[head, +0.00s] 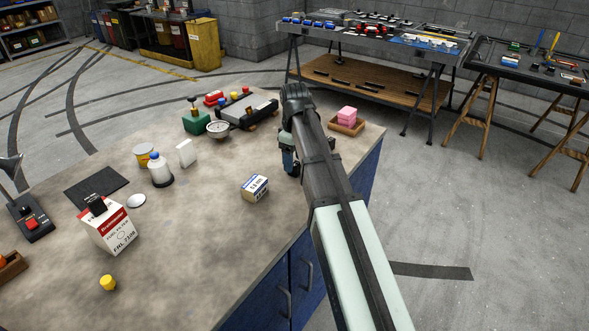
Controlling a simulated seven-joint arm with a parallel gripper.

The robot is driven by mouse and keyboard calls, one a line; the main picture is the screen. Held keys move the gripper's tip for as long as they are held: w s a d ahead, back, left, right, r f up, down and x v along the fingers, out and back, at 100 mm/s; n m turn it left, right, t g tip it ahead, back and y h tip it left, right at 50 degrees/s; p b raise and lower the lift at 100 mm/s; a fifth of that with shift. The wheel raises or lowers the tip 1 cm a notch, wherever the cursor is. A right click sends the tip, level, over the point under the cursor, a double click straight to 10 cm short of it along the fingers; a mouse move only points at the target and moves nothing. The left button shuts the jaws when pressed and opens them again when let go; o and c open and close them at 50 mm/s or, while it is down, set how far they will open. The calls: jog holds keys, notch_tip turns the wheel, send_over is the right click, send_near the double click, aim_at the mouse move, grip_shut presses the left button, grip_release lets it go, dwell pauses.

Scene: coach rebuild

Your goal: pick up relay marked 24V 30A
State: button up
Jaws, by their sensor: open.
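No relay marking of 24V 30A can be read in the head view. A small black block (97,206) sits on top of the white and red fuel filter box (112,234) at the left of the bench; its marking is too small to read. A white and blue carton (255,188) lies near the bench middle, its print not clearly legible. A small white block (186,153) stands farther back. My gripper (290,168) points down over the right part of the bench, open, right of and behind the carton. My arm partly hides it.
Pink blocks in a wooden tray (346,123) lie right of my gripper. A white bottle (160,170), yellow tin (144,155), round dial (218,129), green block (197,122) and black rack (246,112) stand behind. A yellow cap (108,283) lies in front. The bench's front middle is clear.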

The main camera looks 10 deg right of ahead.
aim_at(295, 163)
jog(key=shift+f, duration=1.5)
jog(key=c, duration=1)
